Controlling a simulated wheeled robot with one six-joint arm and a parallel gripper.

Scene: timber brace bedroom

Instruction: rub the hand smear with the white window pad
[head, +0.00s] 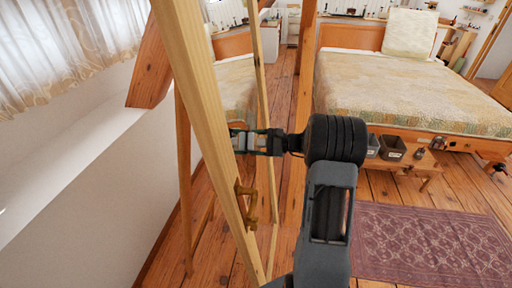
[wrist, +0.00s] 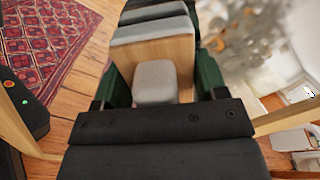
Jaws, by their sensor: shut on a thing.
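The white window pad (wrist: 153,32) shows in the wrist view as a pale grey-white pad with a wooden body. My gripper (wrist: 153,88) is shut on it, with green fingers on both sides. In the head view my gripper (head: 248,141) is level beside the wood-framed glazed sash (head: 205,85), its tip at the frame's near upright. The pad is small and mostly hidden there. A blurry grey-white mottled patch (wrist: 248,40), which looks like the hand smear, is right of the pad in the wrist view. I cannot tell whether the pad touches the glass.
A brass handle (head: 246,203) juts from the sash frame below my gripper. A timber post (head: 304,75) stands behind. A bed (head: 405,90), a low bench (head: 412,160) with dark bins, and a patterned rug (head: 430,240) lie to the right. Bare floorboards lie between.

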